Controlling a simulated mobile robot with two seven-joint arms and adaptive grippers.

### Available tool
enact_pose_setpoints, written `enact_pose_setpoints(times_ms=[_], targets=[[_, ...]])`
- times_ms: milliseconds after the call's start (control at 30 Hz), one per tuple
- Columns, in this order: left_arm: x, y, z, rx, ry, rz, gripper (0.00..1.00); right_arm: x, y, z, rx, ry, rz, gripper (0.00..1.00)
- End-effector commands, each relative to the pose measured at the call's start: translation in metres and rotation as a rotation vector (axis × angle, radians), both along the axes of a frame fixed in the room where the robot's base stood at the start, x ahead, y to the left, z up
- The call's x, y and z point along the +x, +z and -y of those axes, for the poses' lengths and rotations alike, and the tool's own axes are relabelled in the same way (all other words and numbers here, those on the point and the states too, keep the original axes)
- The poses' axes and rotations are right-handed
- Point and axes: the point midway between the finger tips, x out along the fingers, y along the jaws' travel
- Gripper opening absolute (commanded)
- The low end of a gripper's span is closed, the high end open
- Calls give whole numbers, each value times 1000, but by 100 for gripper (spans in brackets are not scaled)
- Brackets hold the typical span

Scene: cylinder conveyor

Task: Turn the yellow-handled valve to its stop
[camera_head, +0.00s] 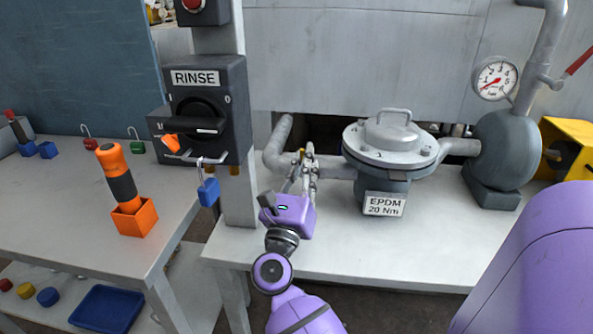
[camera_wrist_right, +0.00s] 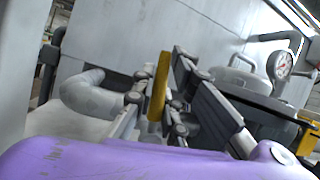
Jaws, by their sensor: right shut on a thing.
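The yellow valve handle (camera_wrist_right: 158,88) stands upright between the fingers of my right gripper (camera_wrist_right: 156,100) in the right wrist view. The fingers are shut on it from both sides. In the head view my right gripper (camera_head: 306,162) is at the grey pipe (camera_head: 338,168), left of the lidded grey housing. There the fingers hide most of the handle, and the valve body is largely covered. The handle's angle against its stop cannot be told. My left gripper is not in view.
The lidded housing (camera_head: 390,150) with an "EPDM 20 Nm" label (camera_head: 384,205) stands close to the right of my gripper. A RINSE switch box (camera_head: 207,105) with a blue padlock (camera_head: 208,192) is to the left. A pressure gauge (camera_head: 495,78) is at the right. The bench front (camera_head: 330,250) is clear.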

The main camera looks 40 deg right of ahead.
Motion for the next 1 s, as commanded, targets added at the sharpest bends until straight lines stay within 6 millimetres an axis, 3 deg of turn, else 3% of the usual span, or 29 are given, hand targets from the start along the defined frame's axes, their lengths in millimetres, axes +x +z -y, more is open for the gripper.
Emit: enact_pose_setpoints(times_ms=[300, 867, 900, 1000], targets=[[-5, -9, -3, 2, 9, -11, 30, -8, 1, 7, 84, -4, 102, 0], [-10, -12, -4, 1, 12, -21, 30, -10, 2, 8, 101, -5, 122, 0], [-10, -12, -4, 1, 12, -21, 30, -10, 2, 8, 101, -6, 122, 14], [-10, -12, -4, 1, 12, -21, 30, -9, 2, 8, 100, -5, 121, 27]])
